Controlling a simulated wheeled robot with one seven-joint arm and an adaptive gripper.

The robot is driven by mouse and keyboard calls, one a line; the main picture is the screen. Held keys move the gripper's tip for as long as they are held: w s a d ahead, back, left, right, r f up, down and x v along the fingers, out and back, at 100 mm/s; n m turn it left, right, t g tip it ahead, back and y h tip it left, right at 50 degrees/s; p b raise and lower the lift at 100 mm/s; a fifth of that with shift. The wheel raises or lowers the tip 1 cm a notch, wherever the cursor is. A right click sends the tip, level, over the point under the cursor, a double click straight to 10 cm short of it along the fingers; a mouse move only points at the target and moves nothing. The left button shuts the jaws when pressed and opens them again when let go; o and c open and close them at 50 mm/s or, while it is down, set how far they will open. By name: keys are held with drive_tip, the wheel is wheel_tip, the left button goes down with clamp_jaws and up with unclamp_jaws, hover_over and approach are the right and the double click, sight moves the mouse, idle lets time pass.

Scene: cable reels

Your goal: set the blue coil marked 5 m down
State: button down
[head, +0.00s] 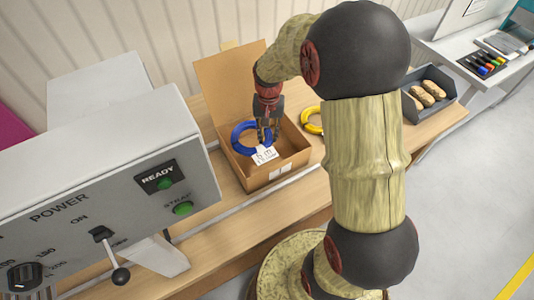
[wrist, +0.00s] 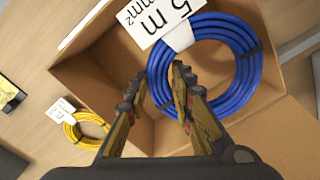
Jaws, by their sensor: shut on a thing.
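The blue coil (head: 237,137) is a ring of blue cable with black ties and a white label (head: 264,156). In the wrist view the coil (wrist: 241,92) shows its label (wrist: 156,20) reading "5 m". My gripper (head: 268,138) points down over the open cardboard box (head: 273,177) and is shut on the coil's rim. In the wrist view its fingers (wrist: 159,88) stand either side of the ring's left part. The coil is within the box's opening; I cannot tell whether it touches the floor of the box.
A yellow coil (head: 311,127) lies on the wooden bench to the right of the box, partly behind my arm. A grey tray (head: 437,99) with tan items stands farther right. A grey control machine (head: 110,190) stands at left. The box's raised flap (head: 220,82) is behind the coil.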

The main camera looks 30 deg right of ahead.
sight(264, 144)
wheel_tip(264, 144, down, 10)
drive_tip(key=shift+d+r+b, duration=0.1)
drive_tip(key=shift+b, duration=0.85)
drive_tip(key=shift+f, duration=0.2)
drive_tip(key=c, duration=1.5)
unclamp_jaws()
drive_tip(key=shift+c, duration=0.2)
drive_tip(key=shift+r, duration=0.1)
